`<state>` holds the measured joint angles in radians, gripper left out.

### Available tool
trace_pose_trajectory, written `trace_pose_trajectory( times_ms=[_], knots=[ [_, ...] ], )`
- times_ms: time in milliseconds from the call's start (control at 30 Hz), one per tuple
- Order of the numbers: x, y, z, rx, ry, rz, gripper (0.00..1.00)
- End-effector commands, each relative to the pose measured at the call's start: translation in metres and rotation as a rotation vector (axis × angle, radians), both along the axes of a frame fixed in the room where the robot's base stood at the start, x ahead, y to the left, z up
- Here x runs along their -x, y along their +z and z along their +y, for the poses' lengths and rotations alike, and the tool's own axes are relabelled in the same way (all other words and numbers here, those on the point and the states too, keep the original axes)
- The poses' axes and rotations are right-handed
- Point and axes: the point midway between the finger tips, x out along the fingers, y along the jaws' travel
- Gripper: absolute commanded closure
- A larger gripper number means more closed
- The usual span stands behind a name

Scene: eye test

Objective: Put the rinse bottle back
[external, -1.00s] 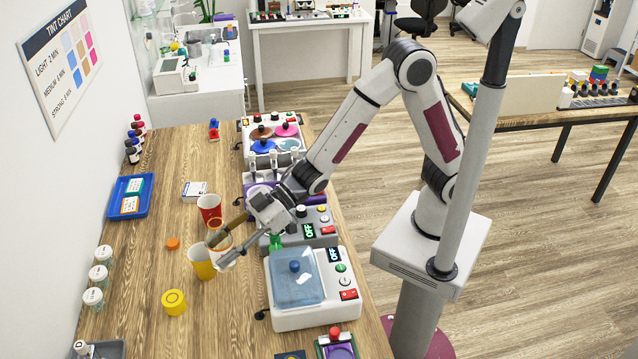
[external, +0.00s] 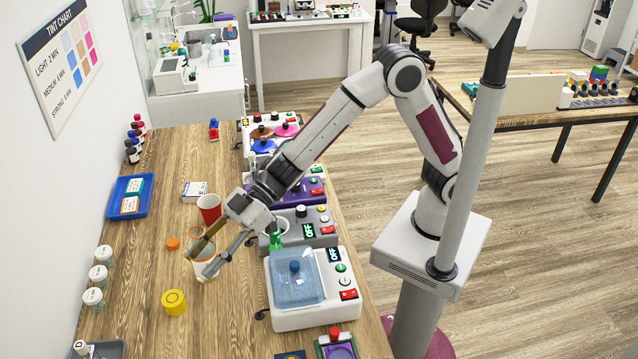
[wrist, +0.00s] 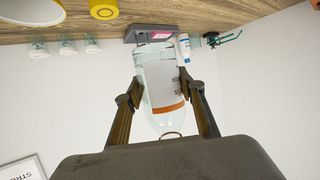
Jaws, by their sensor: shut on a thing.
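My gripper (external: 204,258) is shut on the rinse bottle (external: 208,264), above the left part of the wooden bench. In the wrist view the bottle (wrist: 160,88) is clear, with a white label and an orange band. The dark fingers of my gripper (wrist: 160,85) press on it from both sides. A grey tray (wrist: 150,32) with a pink label shows beyond the bottle in the wrist view.
Several small jars (external: 99,276) line the left edge. A device with a blue lid (external: 296,283) stands to the right.

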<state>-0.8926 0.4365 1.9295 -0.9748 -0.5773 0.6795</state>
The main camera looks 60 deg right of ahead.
Motion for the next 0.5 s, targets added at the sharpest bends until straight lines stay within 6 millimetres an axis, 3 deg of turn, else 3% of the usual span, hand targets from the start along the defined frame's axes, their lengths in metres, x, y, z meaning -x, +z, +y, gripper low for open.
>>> trace_pose_trajectory(
  times_ms=[500],
  knots=[
    [0.017, 0.008, 0.037, 0.000, 0.218, -0.001, 0.86]
  ],
)
